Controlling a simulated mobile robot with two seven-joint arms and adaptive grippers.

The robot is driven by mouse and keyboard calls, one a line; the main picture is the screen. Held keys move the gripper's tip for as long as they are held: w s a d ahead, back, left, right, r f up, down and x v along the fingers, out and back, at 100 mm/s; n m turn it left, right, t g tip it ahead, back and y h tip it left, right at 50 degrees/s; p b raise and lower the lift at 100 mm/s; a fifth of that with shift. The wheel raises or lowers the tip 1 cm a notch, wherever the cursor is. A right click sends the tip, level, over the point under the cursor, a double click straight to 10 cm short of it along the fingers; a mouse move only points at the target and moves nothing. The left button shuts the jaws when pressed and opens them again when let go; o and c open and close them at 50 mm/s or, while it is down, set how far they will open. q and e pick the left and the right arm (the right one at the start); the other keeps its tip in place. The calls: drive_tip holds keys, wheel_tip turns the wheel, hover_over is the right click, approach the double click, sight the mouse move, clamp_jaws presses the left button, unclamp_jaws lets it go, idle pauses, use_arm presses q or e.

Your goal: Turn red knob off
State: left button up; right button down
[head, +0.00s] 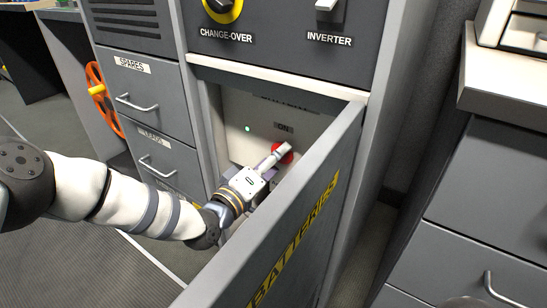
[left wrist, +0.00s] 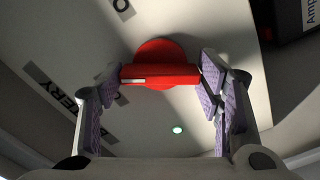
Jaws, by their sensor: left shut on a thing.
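The red knob (head: 285,152) sits on a pale panel inside the open battery compartment, below an "ON" label (head: 283,127). In the left wrist view the red knob (left wrist: 160,65) has a raised bar across it with a white mark. My left gripper (head: 272,158) reaches into the compartment and is shut on the knob. In the left wrist view the fingers of the left gripper (left wrist: 160,78) stand at both ends of the bar. The gripper partly hides the knob in the head view. My right gripper is not in view.
The open door marked "BATTERIES" (head: 285,225) stands close to the right of my left arm. A green light (head: 247,128) glows on the panel. Drawers (head: 150,115) are at the left, with an orange wheel (head: 100,95) beyond. A changeover switch panel (head: 280,35) is above.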

use_arm(q)
drive_tip(key=m+p, duration=0.3)
drive_tip(key=m, duration=0.8)
drive_tip(key=shift+r+m, duration=0.1)
drive_tip(key=shift+m, duration=0.2)
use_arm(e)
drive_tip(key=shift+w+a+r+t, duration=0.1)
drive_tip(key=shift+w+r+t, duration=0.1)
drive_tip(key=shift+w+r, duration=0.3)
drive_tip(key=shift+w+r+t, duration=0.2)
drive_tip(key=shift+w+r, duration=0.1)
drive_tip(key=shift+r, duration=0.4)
use_arm(q)
drive_tip(key=shift+m, duration=0.3)
drive_tip(key=o, duration=1.2)
drive_tip(key=shift+c, duration=0.2)
drive_tip(key=v, duration=1.2)
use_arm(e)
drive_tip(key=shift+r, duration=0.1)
